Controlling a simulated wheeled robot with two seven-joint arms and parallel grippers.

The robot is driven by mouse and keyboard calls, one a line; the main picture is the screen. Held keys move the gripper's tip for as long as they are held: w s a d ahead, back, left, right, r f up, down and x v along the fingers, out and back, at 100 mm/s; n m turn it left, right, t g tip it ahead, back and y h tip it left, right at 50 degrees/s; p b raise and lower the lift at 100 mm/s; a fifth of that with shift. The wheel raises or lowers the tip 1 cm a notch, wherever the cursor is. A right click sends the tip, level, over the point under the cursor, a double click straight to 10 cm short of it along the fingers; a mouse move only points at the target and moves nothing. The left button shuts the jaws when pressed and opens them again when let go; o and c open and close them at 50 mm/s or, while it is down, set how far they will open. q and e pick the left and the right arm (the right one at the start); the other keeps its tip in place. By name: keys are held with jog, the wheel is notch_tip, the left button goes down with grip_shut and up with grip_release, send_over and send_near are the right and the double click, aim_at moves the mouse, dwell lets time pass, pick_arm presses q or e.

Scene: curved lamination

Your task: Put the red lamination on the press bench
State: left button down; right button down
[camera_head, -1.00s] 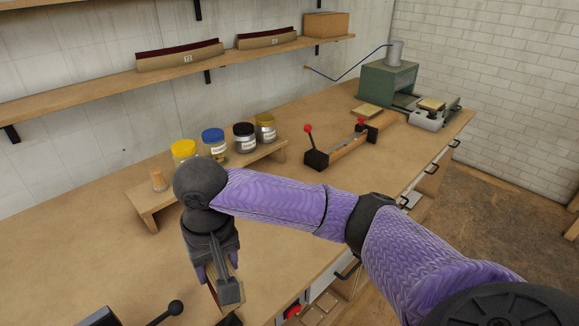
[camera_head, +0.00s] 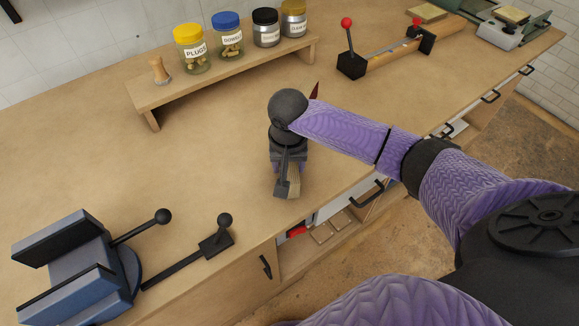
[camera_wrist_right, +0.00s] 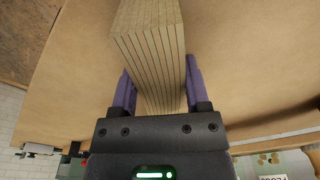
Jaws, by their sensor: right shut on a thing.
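My right gripper (camera_head: 287,182) is shut on a lamination (camera_head: 294,181), a thick block of thin wooden layers. A pointed dark red part (camera_head: 315,90) shows behind my forearm and appears to be its far end; most of its length is hidden by my arm. In the right wrist view, the layered wood (camera_wrist_right: 148,50) runs between the two purple fingers of the gripper (camera_wrist_right: 158,82). The lamination is at the front edge of the wooden bench (camera_head: 200,165); I cannot tell whether it touches the top. My left gripper is not in view.
A blue vise (camera_head: 75,275) with black handles stands at the front left. A small wooden riser (camera_head: 225,80) carries several jars and a wooden peg. A clamp fixture (camera_head: 390,58) with red knobs stands at the back right. Bare bench lies left of my gripper.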

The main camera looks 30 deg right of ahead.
jog(key=shift+f, duration=0.6)
jog(key=shift+r, duration=0.15)
jog(key=shift+c, duration=0.3)
grip_release()
jog(key=r+p, duration=0.2)
jog(key=r, duration=0.1)
jog(key=r+p, duration=0.2)
jog(key=r, duration=0.2)
jog(key=s+r+p, duration=0.1)
jog(key=r+p, duration=0.1)
jog(key=r, duration=0.2)
jog(key=shift+a+r, duration=0.2)
jog(key=shift+a, duration=0.05)
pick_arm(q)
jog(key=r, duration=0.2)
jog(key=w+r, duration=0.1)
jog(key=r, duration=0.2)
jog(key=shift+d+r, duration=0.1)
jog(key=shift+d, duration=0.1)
pick_arm(e)
jog(key=shift+r, duration=0.3)
